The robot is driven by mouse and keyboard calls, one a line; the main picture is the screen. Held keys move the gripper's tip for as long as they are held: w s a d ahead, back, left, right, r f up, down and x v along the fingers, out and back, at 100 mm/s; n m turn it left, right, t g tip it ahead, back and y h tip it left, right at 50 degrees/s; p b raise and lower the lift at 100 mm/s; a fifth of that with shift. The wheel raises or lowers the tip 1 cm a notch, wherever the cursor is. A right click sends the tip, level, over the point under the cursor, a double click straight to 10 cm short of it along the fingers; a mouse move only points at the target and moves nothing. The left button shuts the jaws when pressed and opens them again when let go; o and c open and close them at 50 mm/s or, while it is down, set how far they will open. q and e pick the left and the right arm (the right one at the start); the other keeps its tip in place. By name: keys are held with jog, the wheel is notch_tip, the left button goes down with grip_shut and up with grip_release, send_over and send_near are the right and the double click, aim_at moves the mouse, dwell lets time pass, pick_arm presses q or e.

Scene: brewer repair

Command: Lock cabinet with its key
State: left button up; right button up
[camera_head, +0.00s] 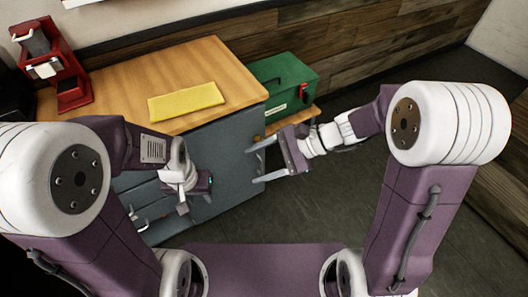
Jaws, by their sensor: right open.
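The grey cabinet (226,150) stands under a wooden top, with metal handles (140,218) low on its front at the left. My left gripper (184,208) is in front of the cabinet front, near the handles. Its fingers are mostly hidden by its own wrist, so its opening and any held thing are unclear.
A yellow cloth (186,102) lies on the wooden top (185,66). A red machine (52,65) stands at its left end. A green box (280,78) with a red part on its side rests at the right of the cabinet. Dark floor (345,200) is clear at the right.

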jog(key=w+d+f+m+t+y+b, duration=0.2)
jog(key=w+f+m+t+b, duration=0.4)
jog(key=w, duration=0.5)
jog(key=w+d+f+m+t+y+b, duration=0.2)
jog(key=w+f+m+t+b, duration=0.25)
jog(key=w+f+b, duration=0.45)
jog(key=w+d+f+m+t+h+b, duration=0.1)
jog(key=w+d+f+m+b, duration=0.15)
jog(key=f, duration=0.55)
jog(key=w+d+f+m+t+h+b, duration=0.1)
jog(key=d+f+m+b, duration=0.15)
jog(key=f, duration=0.55)
jog(key=shift+n, duration=0.35)
jog(key=b+x, duration=0.1)
jog(key=x, duration=0.2)
jog(key=b+x, duration=0.1)
jog(key=x, duration=0.2)
jog(key=b+x, duration=0.1)
jog(key=x, duration=0.2)
jog(key=shift+s+a+r, duration=0.25)
jog(key=shift+a+r, duration=0.15)
jog(key=shift+a, duration=0.05)
pick_arm(q)
notch_tip(320, 180, down, 27)
jog(key=shift+r, duration=0.2)
jog(key=shift+w, duration=0.1)
pick_arm(e)
jog(key=shift+c, duration=0.3)
